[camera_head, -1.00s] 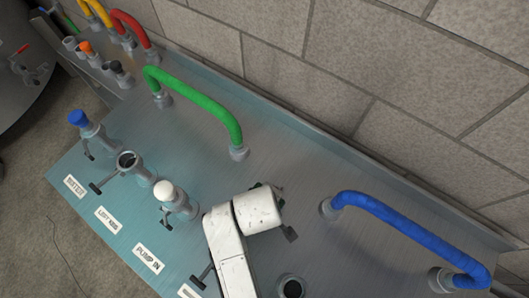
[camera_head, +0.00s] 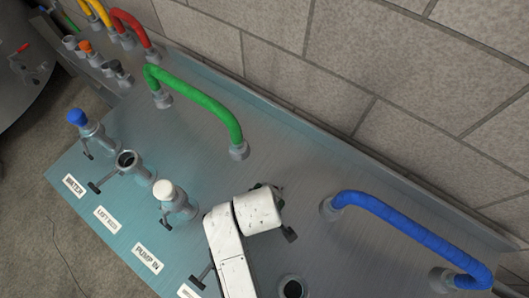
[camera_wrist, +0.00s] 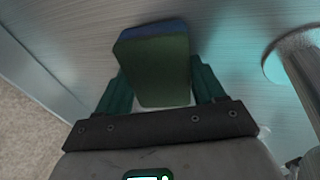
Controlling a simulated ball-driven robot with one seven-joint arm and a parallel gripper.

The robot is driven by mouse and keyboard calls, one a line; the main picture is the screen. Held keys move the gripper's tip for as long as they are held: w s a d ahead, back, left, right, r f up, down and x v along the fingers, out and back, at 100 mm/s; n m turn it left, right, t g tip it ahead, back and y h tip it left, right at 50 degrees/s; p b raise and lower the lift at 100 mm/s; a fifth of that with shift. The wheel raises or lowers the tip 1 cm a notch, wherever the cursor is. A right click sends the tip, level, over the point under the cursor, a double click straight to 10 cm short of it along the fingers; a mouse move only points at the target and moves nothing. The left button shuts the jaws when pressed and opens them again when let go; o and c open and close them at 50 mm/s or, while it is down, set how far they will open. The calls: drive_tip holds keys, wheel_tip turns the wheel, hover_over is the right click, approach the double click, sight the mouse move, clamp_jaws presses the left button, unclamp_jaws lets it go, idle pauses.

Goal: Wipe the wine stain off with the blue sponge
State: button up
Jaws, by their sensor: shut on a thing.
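The sponge (camera_wrist: 155,68) shows in the wrist view, blue along its far edge and dark green on the face towards me. My gripper (camera_wrist: 158,85) is shut on it, one dark green finger on each side. Brushed metal lies beyond the sponge; I cannot tell whether the sponge touches it. In the head view my white arm hides the sponge and most of the gripper. I see no wine stain in either view.
A steel panel (camera_head: 290,195) runs along a block wall (camera_head: 280,35). It carries green (camera_head: 195,97) and blue (camera_head: 410,232) hoses, a blue-capped port (camera_head: 77,117), a white-capped port (camera_head: 164,190), an open port (camera_head: 127,160) and labels. Bare metal lies between the green and blue hoses.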

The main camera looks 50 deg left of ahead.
drive_tip(key=shift+w, duration=0.1)
drive_tip(key=shift+w+a, duration=0.2)
drive_tip(key=shift+w, duration=0.55)
drive_tip(key=shift+w+a, duration=0.2)
drive_tip(key=shift+w, duration=0.55)
drive_tip(key=shift+w+a+f, duration=0.1)
drive_tip(key=shift+w+a, duration=0.1)
drive_tip(key=shift+w, duration=0.75)
drive_tip(key=shift+w+a+f, duration=0.1)
drive_tip(key=shift+w+a, duration=0.1)
drive_tip(key=shift+w, duration=0.7)
drive_tip(key=shift+w+r, duration=0.1)
drive_tip(key=shift+r, duration=0.1)
drive_tip(key=shift+p, duration=0.4)
drive_tip(key=shift+s+d+f+p, duration=0.15)
drive_tip(key=shift+s+d+p, duration=0.1)
drive_tip(key=shift+s+p, duration=0.55)
drive_tip(key=shift+s+d+f+p, duration=0.1)
drive_tip(key=shift+s+d+p, duration=0.2)
drive_tip(key=shift+s, duration=0.8)
drive_tip(key=shift+s+d+p, duration=0.2)
drive_tip(key=shift+s+p, duration=0.4)
drive_tip(key=shift+s, duration=0.35)
drive_tip(key=shift+s+d+p, duration=0.15)
drive_tip(key=shift+s+p, duration=0.4)
drive_tip(key=shift+s, duration=0.35)
